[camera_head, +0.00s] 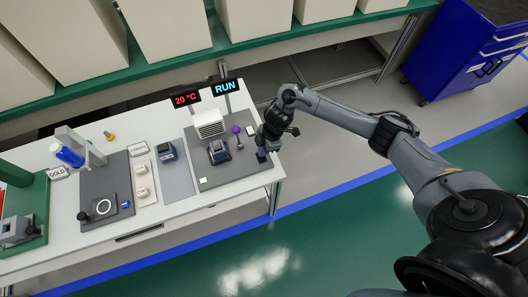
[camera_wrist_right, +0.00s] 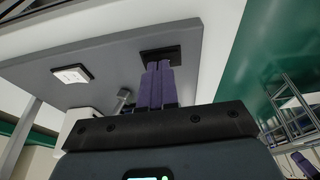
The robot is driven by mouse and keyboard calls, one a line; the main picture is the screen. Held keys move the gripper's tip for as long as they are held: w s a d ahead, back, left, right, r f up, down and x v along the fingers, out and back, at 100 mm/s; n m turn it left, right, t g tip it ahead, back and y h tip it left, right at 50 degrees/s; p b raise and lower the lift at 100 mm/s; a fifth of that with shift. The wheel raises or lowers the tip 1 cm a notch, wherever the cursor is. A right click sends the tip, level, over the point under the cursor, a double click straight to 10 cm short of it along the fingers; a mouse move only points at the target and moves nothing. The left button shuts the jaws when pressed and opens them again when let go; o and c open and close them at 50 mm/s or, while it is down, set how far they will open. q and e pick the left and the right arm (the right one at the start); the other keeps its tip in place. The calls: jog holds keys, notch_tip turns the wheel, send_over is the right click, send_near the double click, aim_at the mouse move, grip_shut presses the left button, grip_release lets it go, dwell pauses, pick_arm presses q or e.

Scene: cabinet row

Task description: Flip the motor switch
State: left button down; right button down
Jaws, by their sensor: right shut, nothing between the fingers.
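The motor switch appears to be the small dark square unit (camera_head: 262,156) near the right edge of the grey panel (camera_head: 232,170); it also shows as a dark plate (camera_wrist_right: 172,52) in the right wrist view. My right gripper (camera_head: 261,147) is shut and empty, pointing down at this unit. In the right wrist view its purple fingers (camera_wrist_right: 157,68) are together, with their tips over the near side of the plate. They partly hide it, so I cannot tell whether they touch it or how the switch is set. My left gripper is not in view.
A blue-grey device (camera_head: 219,151), white vented box (camera_head: 209,124) and purple knob (camera_head: 236,130) stand left of the gripper. A RUN display (camera_head: 225,86) and 20 °C display (camera_head: 186,98) stand behind. A pale square (camera_head: 203,181) lies on the panel's front left.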

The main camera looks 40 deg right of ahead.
jog(key=shift+s, duration=0.1)
jog(key=r+p, duration=0.1)
jog(key=p, duration=0.1)
jog(key=r+p, duration=0.1)
jog(key=r, duration=0.1)
jog(key=r+p, duration=0.1)
jog(key=p, duration=0.1)
jog(key=shift+s+a+r+p, duration=0.1)
jog(key=shift+s+r+p, duration=0.15)
jog(key=shift+r+p, duration=0.1)
jog(key=s+v, duration=0.2)
jog(key=v, duration=0.7)
jog(key=shift+a+p, duration=0.2)
jog(key=shift+p, duration=0.25)
